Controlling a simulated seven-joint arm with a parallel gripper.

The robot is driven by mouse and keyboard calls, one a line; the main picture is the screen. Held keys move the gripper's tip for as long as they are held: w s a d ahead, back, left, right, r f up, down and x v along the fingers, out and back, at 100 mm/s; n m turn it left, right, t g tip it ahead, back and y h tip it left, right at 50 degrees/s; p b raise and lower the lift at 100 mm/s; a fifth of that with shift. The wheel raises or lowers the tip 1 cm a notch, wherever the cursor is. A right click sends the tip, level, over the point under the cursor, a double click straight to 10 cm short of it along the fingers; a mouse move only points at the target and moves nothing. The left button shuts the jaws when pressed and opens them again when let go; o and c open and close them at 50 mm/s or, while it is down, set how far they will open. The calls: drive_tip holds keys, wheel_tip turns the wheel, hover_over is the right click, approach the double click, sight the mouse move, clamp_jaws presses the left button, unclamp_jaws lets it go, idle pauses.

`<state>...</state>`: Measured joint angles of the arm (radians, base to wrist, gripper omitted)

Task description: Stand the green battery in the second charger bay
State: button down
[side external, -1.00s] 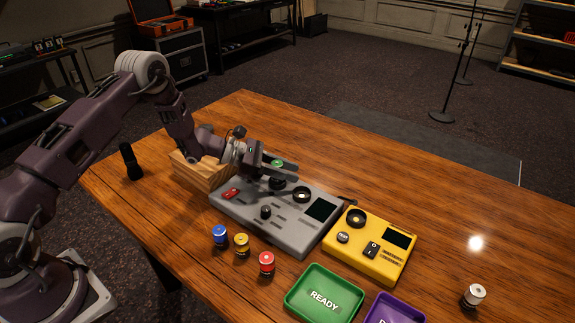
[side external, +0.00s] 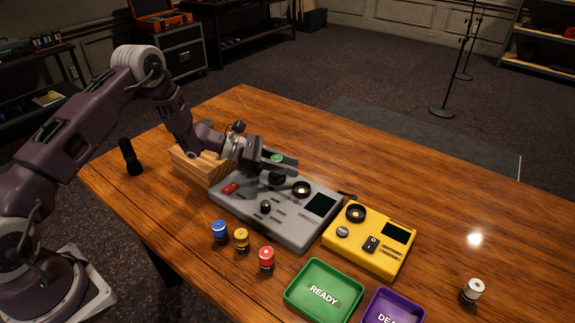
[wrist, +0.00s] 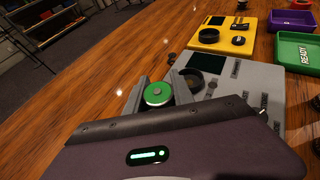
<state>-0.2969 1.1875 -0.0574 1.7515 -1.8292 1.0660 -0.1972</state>
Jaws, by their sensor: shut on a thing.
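My gripper (side external: 286,162) is shut on the green battery (side external: 277,158), whose green top shows between the fingers. In the wrist view the battery (wrist: 157,93) is seen from above, apparently upright; its lower body is hidden. The grey charger (side external: 290,225) lies below and in front of the gripper, with a red switch, a knob and a dark screen. One round bay (side external: 301,189) is open and empty; another dark round bay (side external: 277,178) is partly hidden under the gripper. In the wrist view the battery is beside the bays, left of the near one (wrist: 192,82).
Blue (side external: 219,231), yellow (side external: 241,240) and red (side external: 266,258) batteries stand in front of the charger. A yellow tester (side external: 355,252), a green READY tray (side external: 300,297) and a purple tray (side external: 378,310) lie rightward. A wooden block (side external: 197,168) is under the wrist. The table behind is clear.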

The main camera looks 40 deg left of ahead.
drive_tip(key=shift+f, duration=0.6)
drive_tip(key=c, duration=1.4)
unclamp_jaws()
drive_tip(key=shift+o, duration=0.2)
drive_tip(key=shift+v, duration=5.5)
drive_tip(key=shift+f, duration=0.1)
